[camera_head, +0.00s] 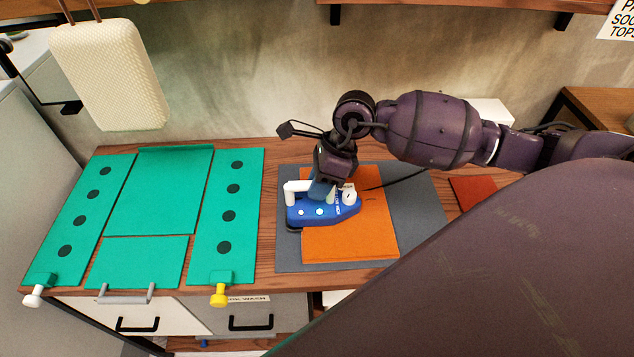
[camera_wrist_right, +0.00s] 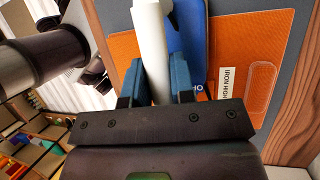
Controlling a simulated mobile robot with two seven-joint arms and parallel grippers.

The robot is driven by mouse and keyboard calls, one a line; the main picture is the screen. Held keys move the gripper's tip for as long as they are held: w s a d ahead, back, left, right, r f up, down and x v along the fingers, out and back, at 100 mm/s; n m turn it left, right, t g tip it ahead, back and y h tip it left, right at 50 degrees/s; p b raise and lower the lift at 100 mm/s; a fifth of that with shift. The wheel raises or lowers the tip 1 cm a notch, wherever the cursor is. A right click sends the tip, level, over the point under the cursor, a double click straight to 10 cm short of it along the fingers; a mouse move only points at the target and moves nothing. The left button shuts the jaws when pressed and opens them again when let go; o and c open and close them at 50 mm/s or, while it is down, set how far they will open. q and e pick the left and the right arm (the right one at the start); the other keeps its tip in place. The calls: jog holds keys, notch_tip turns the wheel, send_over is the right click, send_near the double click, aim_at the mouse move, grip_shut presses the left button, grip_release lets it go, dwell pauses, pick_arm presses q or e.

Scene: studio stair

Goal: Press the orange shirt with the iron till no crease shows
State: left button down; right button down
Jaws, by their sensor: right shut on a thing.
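The orange shirt (camera_head: 370,230) lies flat and folded on a grey pressing mat (camera_head: 420,215) on the wooden table. The blue iron (camera_head: 325,209) with a white handle rests over the shirt's left part, its rear reaching past the shirt's left edge. My right gripper (camera_head: 322,188) is shut on the iron's white handle; in the right wrist view the blue fingers (camera_wrist_right: 160,82) clasp the handle (camera_wrist_right: 150,50). The shirt (camera_wrist_right: 255,55) shows there with a label partly reading "IRON HIGH". Cloth under the iron is hidden. My left gripper is not in view.
A green folding board (camera_head: 150,215) with black dots and a white and a yellow knob covers the table's left half. A cream padded block (camera_head: 110,75) hangs above it. A dark red cloth piece (camera_head: 472,190) lies right of the mat. Drawers are below.

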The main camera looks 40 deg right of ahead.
aim_at(343, 193)
jog(key=shift+s+d+r, duration=0.2)
jog(key=shift+s+d, duration=0.35)
jog(key=shift+d, duration=0.35)
jog(key=shift+s+d, duration=0.1)
jog(key=shift+d, duration=0.05)
jog(key=shift+d, duration=0.1)
jog(key=shift+s+d, duration=0.15)
jog(key=shift+d, duration=0.05)
jog(key=shift+s+d+f+p, duration=0.15)
jog(key=shift+s+d+p, duration=0.15)
jog(key=shift+s+d, duration=0.35)
jog(key=shift+w+d, duration=0.1)
jog(key=shift+d, duration=0.1)
